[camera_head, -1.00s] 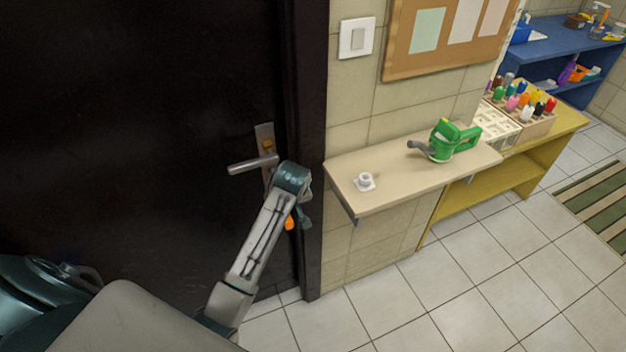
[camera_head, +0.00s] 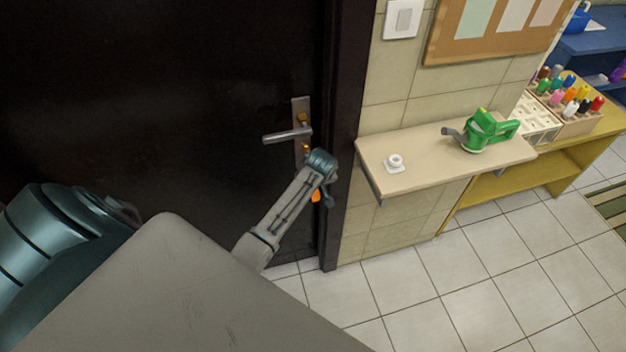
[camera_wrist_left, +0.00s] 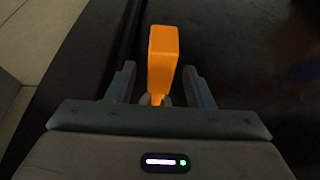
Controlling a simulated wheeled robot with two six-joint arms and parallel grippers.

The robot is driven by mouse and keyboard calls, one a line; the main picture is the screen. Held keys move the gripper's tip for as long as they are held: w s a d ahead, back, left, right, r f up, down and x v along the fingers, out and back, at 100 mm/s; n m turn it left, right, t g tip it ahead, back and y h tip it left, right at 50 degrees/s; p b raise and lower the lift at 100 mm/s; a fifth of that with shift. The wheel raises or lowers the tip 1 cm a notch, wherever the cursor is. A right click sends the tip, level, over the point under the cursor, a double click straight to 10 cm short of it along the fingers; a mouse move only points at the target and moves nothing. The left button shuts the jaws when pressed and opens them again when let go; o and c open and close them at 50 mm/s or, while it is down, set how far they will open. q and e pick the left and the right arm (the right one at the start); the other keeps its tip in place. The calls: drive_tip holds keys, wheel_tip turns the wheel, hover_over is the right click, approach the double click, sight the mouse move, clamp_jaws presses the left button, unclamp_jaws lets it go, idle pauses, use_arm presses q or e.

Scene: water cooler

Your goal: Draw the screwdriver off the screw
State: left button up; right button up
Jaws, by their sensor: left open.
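The screwdriver shows an orange handle; in the head view a small part of it (camera_head: 316,196) is visible beside my gripper, by the door's edge. In the left wrist view the orange handle (camera_wrist_left: 162,60) stands between my two fingers, with a gap on each side. My left gripper (camera_wrist_left: 160,88) is open around it; in the head view the gripper (camera_head: 324,192) is small and partly hidden by its wrist. The screw and the screwdriver's tip are hidden. My right gripper is not in view.
The dark door (camera_head: 180,90) has a lever handle (camera_head: 288,135) just above my left wrist. To the right, a wall shelf (camera_head: 430,165) holds a white fitting (camera_head: 395,163) and a green watering can (camera_head: 485,131). The tiled floor (camera_head: 480,270) below is clear.

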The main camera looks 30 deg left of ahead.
use_arm(q)
clamp_jaws()
idle(0.3)
drive_tip(key=shift+s+d, duration=0.1)
drive_tip(key=shift+d, duration=0.05)
drive_tip(key=shift+s+d+p, duration=0.5)
drive_tip(key=shift+d+p, duration=0.05)
drive_tip(key=shift+p, duration=0.15)
drive_tip(key=shift+s+d+p, duration=0.85)
drive_tip(key=shift+s+d, duration=0.05)
drive_tip(key=shift+d, duration=0.15)
